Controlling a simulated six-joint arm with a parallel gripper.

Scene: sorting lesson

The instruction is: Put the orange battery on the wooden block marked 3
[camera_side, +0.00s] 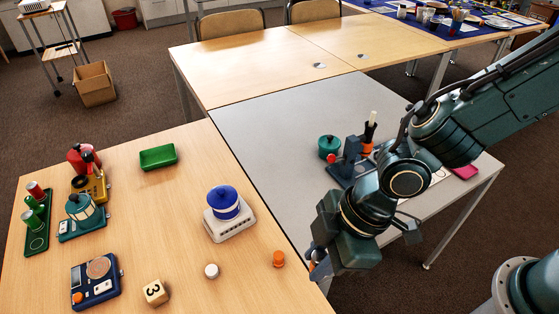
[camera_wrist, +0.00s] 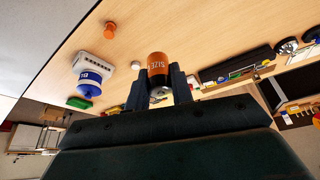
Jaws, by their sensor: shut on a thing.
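The wooden block marked 3 (camera_side: 156,292) sits on the light wood table near the front edge in the side view, its numeral on a visible face. I cannot make the block out in the wrist view. My gripper (camera_wrist: 161,88) is shut on the orange battery (camera_wrist: 157,66), which has a dark part and printed lettering. In the side view my gripper (camera_side: 318,265) is low at the right edge of the wood table, well right of the block. The battery is mostly hidden by the fingers there.
An orange knob-like piece (camera_side: 278,259) and a white round piece (camera_side: 211,271) stand between my gripper and the block. A navy scale (camera_side: 108,296) is left of the block. A white scale (camera_side: 232,226) bears a blue-lidded pot (camera_side: 223,203). A green tray (camera_side: 158,157) lies farther back.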

